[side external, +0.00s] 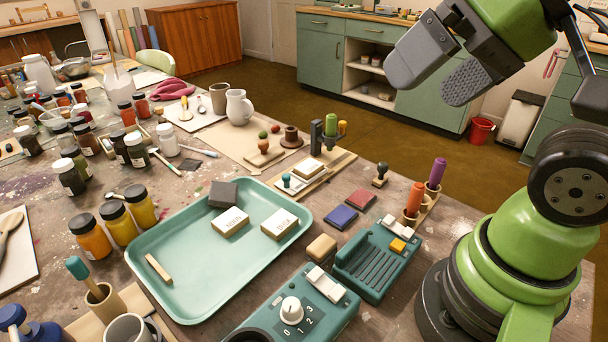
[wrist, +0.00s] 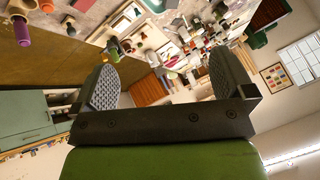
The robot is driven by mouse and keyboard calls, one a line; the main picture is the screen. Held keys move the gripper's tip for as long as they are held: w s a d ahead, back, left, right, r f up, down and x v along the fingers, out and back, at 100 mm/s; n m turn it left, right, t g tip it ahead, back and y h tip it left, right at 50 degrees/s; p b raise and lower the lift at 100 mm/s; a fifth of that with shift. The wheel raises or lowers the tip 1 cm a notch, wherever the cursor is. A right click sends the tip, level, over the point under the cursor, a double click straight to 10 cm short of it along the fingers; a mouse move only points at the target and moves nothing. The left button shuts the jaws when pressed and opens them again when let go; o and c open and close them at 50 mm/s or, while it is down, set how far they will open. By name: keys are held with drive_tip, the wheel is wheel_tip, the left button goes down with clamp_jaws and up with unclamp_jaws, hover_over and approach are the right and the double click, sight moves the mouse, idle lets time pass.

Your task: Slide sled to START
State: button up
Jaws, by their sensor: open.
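A wooden track board (side external: 336,163) lies near the far edge of the table. On its near end sits a pale piece with a teal knob (side external: 287,181), which looks like the sled. A cream block (side external: 308,167) is just behind it, and a dark post (side external: 316,138) stands beside the track. I cannot read a START mark. My gripper (side external: 436,75) is open and empty, high above the table to the right of the track and well apart from it. In the wrist view its two grey ridged pads (wrist: 164,82) are spread wide with nothing between them.
A teal grooved device (side external: 372,262), a dial box (side external: 318,318), blue and red pads (side external: 341,216) and upright markers (side external: 437,173) stand in front and right. A white jug (side external: 239,107) is behind.

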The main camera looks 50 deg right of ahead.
drive_tip(key=shift+w, duration=0.1)
drive_tip(key=c, duration=0.4)
drive_tip(key=shift+w+r+m, duration=0.1)
drive_tip(key=shift+w+m, duration=0.2)
drive_tip(key=c, duration=0.3)
drive_tip(key=w+m, duration=0.1)
drive_tip(key=w, duration=0.1)
drive_tip(key=w+m+g, duration=0.1)
drive_tip(key=w+m, duration=0.3)
drive_tip(key=shift+w+d, duration=0.35)
drive_tip(key=shift+d, duration=0.05)
drive_tip(key=c, duration=0.3)
drive_tip(key=m+g+y, duration=0.1)
drive_tip(key=m+g, duration=0.2)
drive_tip(key=m, duration=1.4)
hover_over(287, 175)
drive_tip(key=s+d, duration=0.3)
wheel_tip(287, 175, down, 19)
drive_tip(key=x, duration=0.9)
drive_tip(key=shift+a+f, duration=0.2)
drive_tip(key=shift+f, duration=0.2)
